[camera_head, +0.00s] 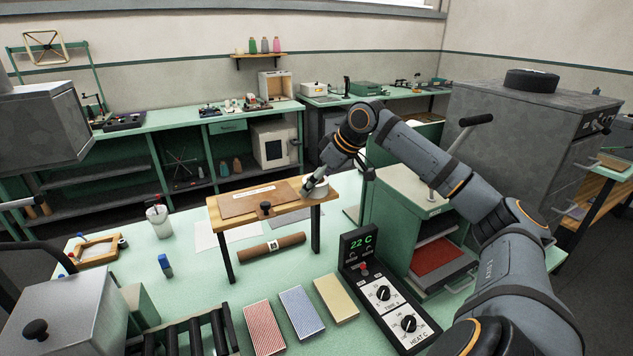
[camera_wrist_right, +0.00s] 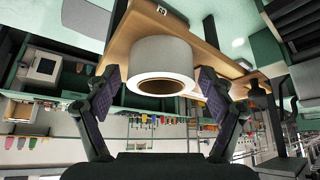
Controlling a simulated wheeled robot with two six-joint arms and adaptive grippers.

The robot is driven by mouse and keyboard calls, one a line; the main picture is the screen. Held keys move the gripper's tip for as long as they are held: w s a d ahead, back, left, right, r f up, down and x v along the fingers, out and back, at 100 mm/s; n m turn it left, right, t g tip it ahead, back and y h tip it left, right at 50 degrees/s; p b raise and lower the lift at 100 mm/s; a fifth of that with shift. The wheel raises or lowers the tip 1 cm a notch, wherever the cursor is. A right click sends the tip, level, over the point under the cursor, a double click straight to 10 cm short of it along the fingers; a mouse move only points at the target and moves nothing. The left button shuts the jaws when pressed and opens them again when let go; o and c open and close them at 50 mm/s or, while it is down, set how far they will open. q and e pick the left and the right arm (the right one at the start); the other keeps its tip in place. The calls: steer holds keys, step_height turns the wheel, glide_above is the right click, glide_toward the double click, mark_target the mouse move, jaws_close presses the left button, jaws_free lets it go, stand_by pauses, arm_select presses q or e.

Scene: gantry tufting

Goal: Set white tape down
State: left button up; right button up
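The white tape (camera_head: 317,190) is a roll at the right end of a small raised wooden stand (camera_head: 235,204). In the right wrist view, the white tape (camera_wrist_right: 161,58) rests on the wooden top, with its round hole facing the camera. My right gripper (camera_head: 308,187) is at the roll. In the right wrist view, the two fingers of the right gripper (camera_wrist_right: 160,80) stand apart, one on each side of the roll. Narrow gaps seem to show between pads and tape. My left gripper is not in view.
A brown roll (camera_head: 272,247) lies in front of the stand. A green press (camera_head: 405,215) stands to the right. A white cup (camera_head: 159,222) and blue bottle (camera_head: 165,265) stand to the left.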

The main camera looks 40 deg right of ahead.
mark_target(327, 182)
steer(key=shift+r+p, duration=0.3)
steer(key=shift+r, duration=0.05)
steer(key=b+v, duration=0.2)
steer(key=v, duration=0.2)
steer(key=shift+s+d+r+b, duration=0.15)
steer(key=shift+s+r+b, duration=0.1)
steer(key=shift+b, duration=0.1)
steer(key=a+v, duration=0.1)
steer(key=v, duration=0.6)
steer(key=shift+d, duration=0.4)
steer(key=shift+r+p, duration=0.1)
steer(key=shift+p, duration=0.2)
